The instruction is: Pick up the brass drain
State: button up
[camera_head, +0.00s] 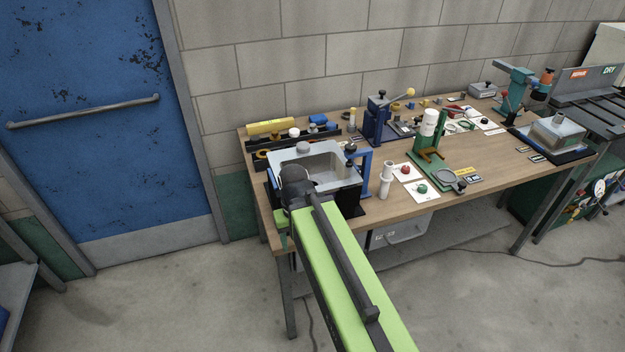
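Several small brass-yellow pieces (396,107) lie at the back of the wooden bench, right of the blue lever press. They are too small for me to tell which, if any, is the brass drain. A grey sink basin (316,160) sits in a stand at the bench's left end. My green arm reaches up to the bench's front left corner. My dark gripper (294,182) is at the near left side of the sink, overlapping its rim in the picture. I cannot tell whether it touches the sink. Its fingers are not clear, and I see nothing held.
The blue lever press (378,122) and a green stand (428,145) rise from the bench (480,155). A white cylinder (386,180) stands near the front edge. A second sink (556,133) is at the right end. Bare wood lies between the green stand and second sink.

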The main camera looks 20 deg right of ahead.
aim_at(260, 154)
jog(key=k, duration=1.8)
jog(key=u, duration=0.55)
jog(key=i, duration=0.75)
jog(key=u, duration=0.75)
jog(key=i, duration=2.05)
jog(key=z, duration=0.3)
jog(key=i, duration=1.45)
jog(key=z, duration=1)
